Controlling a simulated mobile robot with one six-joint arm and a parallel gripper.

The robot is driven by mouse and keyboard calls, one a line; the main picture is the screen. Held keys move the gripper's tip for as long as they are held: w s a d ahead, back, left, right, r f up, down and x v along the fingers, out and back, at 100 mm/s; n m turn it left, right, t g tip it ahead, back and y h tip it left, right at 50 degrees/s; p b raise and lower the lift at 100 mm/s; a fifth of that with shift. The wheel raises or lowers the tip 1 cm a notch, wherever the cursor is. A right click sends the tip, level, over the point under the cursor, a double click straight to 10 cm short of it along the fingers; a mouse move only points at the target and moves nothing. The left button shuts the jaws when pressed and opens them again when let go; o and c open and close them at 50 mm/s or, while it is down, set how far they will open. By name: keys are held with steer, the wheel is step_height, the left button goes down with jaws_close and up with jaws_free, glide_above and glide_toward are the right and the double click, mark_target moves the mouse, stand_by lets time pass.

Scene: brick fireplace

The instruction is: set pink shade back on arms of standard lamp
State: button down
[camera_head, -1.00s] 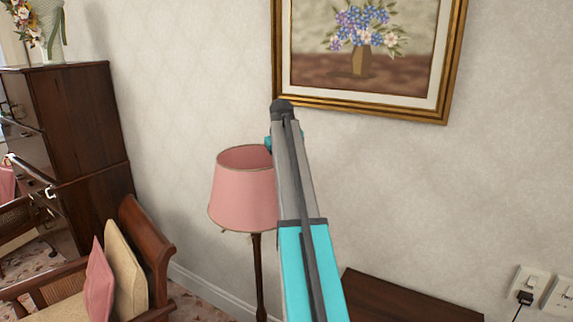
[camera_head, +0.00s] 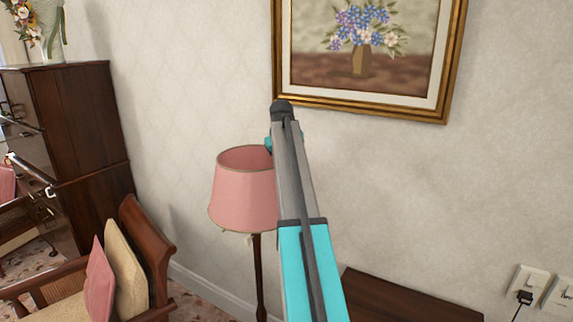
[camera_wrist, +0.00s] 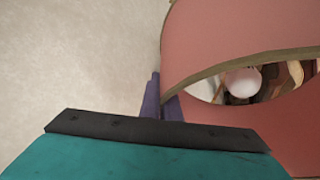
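The pink shade (camera_head: 243,190) with a brown rim is at the top of the standard lamp (camera_head: 258,270), its dark pole running down below it. Small bits show just under the shade's lower edge, but I cannot tell whether the shade rests on the arms. A white bulb (camera_wrist: 243,82) shows inside the shade's opening.
A framed flower painting (camera_head: 365,55) hangs on the wall above. A wooden armchair with cushions (camera_head: 125,270) stands at lower left, before a dark cabinet (camera_head: 75,140). A dark wooden top (camera_head: 400,300) is at lower right, near wall sockets (camera_head: 530,280).

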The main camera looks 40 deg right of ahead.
stand_by(0.5)
steer(key=c, duration=1.9)
jaws_free()
steer(key=shift+c, duration=0.2)
steer(key=shift+f, duration=0.1)
steer(key=b+v, duration=0.5)
steer(key=v, duration=0.9)
steer(key=shift+a+f, duration=0.1)
steer(key=o, duration=0.6)
steer(key=shift+c, duration=0.2)
steer(key=shift+s, duration=0.1)
steer(key=p+v, duration=0.7)
steer(key=v, duration=0.6)
steer(key=shift+a+r, duration=0.2)
steer(key=shift+r, duration=0.1)
